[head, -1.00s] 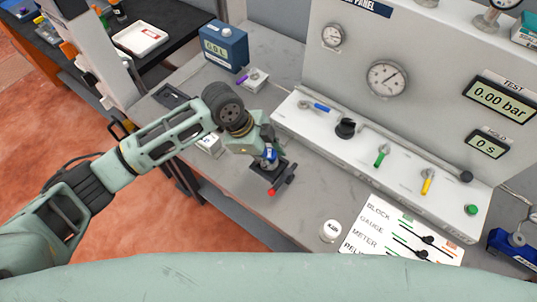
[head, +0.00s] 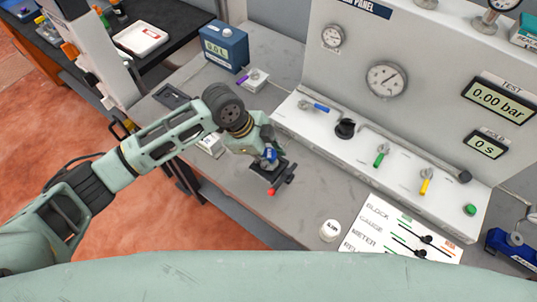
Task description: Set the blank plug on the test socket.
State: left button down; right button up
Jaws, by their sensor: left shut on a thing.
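My left gripper (head: 272,166) is low over the grey bench, in front of the panel. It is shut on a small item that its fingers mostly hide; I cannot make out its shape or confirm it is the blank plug. A dark piece with a red end (head: 271,191) shows just below the fingers, and a bit of blue shows at the gripper. I cannot tell whether the dark piece is a gripper part or stands on the bench. I cannot pick out the test socket for certain. My right gripper is out of the picture.
The panel ledge (head: 300,127) carries blue, black, green and yellow valve handles. A white lidded jar (head: 330,231) and a printed card (head: 381,213) lie at the front. A blue meter box (head: 224,45) and a purple-levered block (head: 253,80) stand behind. Bench between gripper and jar is clear.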

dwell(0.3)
pick_arm(q)
jog(key=shift+f, duration=0.5)
jog(key=c, duration=1.7)
grip_release()
jog(key=p+v, duration=0.5)
jog(key=v, duration=0.1)
jog(key=shift+a+r, duration=0.1)
jog(key=shift+r, duration=0.05)
send_near(265, 155)
jog(key=shift+d+f, duration=0.3)
jog(key=shift+f, duration=0.25)
